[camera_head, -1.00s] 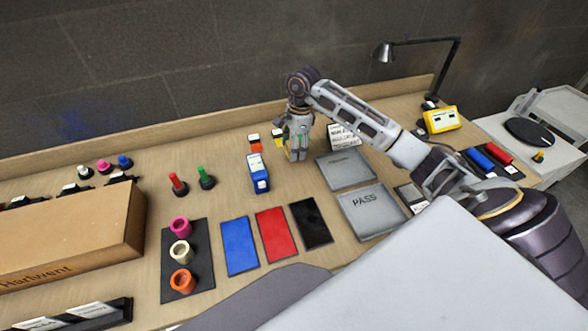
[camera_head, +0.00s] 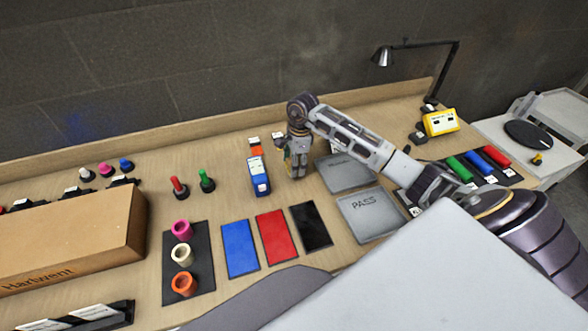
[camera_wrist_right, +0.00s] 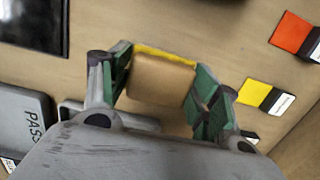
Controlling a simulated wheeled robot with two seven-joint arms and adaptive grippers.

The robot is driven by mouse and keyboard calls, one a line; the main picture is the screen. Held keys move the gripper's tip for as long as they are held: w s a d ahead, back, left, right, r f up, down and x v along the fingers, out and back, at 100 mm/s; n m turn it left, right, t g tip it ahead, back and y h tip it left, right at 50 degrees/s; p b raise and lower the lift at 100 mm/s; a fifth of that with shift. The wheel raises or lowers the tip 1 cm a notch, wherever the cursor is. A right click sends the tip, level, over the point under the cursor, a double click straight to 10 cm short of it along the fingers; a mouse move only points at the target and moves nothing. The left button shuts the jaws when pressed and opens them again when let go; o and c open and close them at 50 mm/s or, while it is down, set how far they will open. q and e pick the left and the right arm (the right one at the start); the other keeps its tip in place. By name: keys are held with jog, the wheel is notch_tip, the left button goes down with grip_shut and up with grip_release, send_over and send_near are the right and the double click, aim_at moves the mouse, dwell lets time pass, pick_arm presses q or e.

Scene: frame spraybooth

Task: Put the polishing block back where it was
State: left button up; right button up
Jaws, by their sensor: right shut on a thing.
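A tan polishing block (camera_wrist_right: 160,80) with a yellow edge is between the green-padded fingers of my right gripper (camera_wrist_right: 162,76) in the right wrist view. The fingers are shut on its two sides. In the head view my right gripper (camera_head: 296,172) points down low over the bench, just right of the blue labelled item. There the block is mostly hidden by the fingers. I cannot tell whether the block touches the bench. My left gripper is not in view.
A yellow patch with a label (camera_wrist_right: 256,93) and an orange one (camera_wrist_right: 292,34) lie near the block. The blue item (camera_head: 259,178) stands close by. Grey trays, one marked PASS (camera_head: 368,204), and a black mat (camera_head: 310,224) lie nearer. A yellow device (camera_head: 440,122) stands right.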

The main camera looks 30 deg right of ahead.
jog(key=shift+f, duration=1.6)
jog(key=shift+f, duration=0.1)
jog(key=o, duration=1)
